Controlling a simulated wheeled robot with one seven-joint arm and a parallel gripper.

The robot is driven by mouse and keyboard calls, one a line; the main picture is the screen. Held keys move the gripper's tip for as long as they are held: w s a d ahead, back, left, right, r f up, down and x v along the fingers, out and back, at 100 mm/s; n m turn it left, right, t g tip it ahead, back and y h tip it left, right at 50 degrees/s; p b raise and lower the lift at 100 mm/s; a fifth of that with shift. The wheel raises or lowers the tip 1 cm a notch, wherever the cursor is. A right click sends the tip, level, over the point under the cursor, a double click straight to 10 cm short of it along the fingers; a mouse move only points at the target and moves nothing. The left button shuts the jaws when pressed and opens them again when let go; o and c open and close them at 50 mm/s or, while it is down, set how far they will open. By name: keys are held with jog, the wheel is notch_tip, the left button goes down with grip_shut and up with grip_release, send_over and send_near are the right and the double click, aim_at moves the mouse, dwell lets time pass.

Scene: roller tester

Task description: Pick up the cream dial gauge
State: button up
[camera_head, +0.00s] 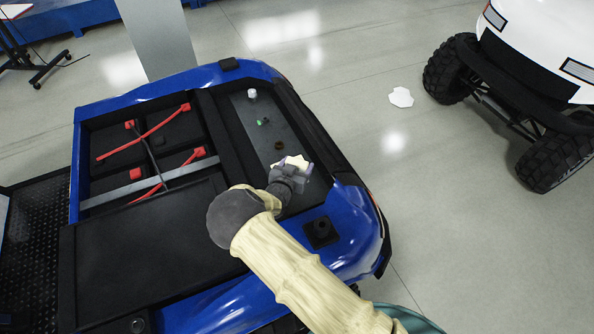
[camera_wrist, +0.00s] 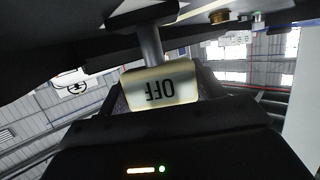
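The cream dial gauge (camera_wrist: 160,87) fills the middle of the wrist view, its face reading "OFF" upside down. A grey stem runs from it to a dark round part at the top of that view. My gripper (camera_wrist: 162,90) has a finger on each side of the gauge, very close to its edges. I cannot tell whether the fingers press on it. In the head view, my gripper (camera_head: 290,172) is over the grey strip at the right of the blue vehicle, and the pale gauge (camera_head: 294,161) shows at its far side, partly hidden.
Farther along the grey strip (camera_head: 243,115) are a brown ring-like part (camera_head: 279,145), a small green part (camera_head: 262,122) and a white cylinder (camera_head: 252,93). A black square fitting (camera_head: 321,232) sits near the blue corner.

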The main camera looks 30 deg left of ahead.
jog(key=c, duration=0.4)
jog(key=shift+a+r, duration=0.1)
jog(key=shift+r, duration=0.05)
notch_tip(320, 180, up, 10)
jog(key=shift+f+b, duration=0.15)
jog(key=shift+b, duration=0.75)
